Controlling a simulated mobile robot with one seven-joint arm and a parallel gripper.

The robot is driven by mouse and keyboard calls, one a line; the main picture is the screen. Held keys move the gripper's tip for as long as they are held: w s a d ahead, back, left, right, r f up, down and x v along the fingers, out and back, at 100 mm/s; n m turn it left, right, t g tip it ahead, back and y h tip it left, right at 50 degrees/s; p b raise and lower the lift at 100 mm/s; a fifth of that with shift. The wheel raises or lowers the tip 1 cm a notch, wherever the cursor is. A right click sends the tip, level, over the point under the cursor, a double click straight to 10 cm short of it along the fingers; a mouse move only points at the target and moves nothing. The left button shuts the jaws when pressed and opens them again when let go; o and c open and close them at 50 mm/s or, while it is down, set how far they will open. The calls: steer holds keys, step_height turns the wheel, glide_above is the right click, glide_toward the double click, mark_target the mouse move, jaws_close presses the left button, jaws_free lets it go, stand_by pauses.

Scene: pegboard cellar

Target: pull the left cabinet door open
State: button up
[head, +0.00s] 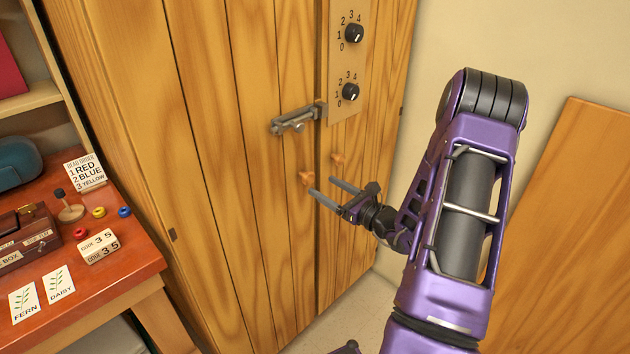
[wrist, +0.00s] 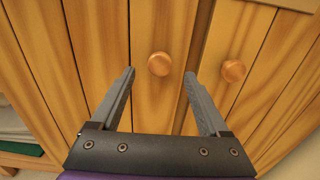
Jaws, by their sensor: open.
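The left cabinet door (head: 215,130) is tall, of wooden planks, and looks closed against the right door (head: 345,220). Its round wooden knob (head: 305,178) is near its right edge. In the wrist view this knob (wrist: 160,64) lies ahead of and between my open fingers. My gripper (head: 333,192) is open and empty, with its fingertips close to the knob; I cannot tell if they touch it. In the wrist view my gripper (wrist: 160,80) has one finger on each side of the knob. The right door's knob (wrist: 233,70) is just outside the right finger.
A metal latch (head: 298,118) sits across the door seam above the knobs. A panel with two dials (head: 348,60) is on the right door. A red-topped table (head: 130,262) with small items stands at the left. A wooden board (head: 570,220) leans at the right.

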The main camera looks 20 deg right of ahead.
mark_target(311, 178)
steer(key=shift+x, duration=2.4)
jaws_close()
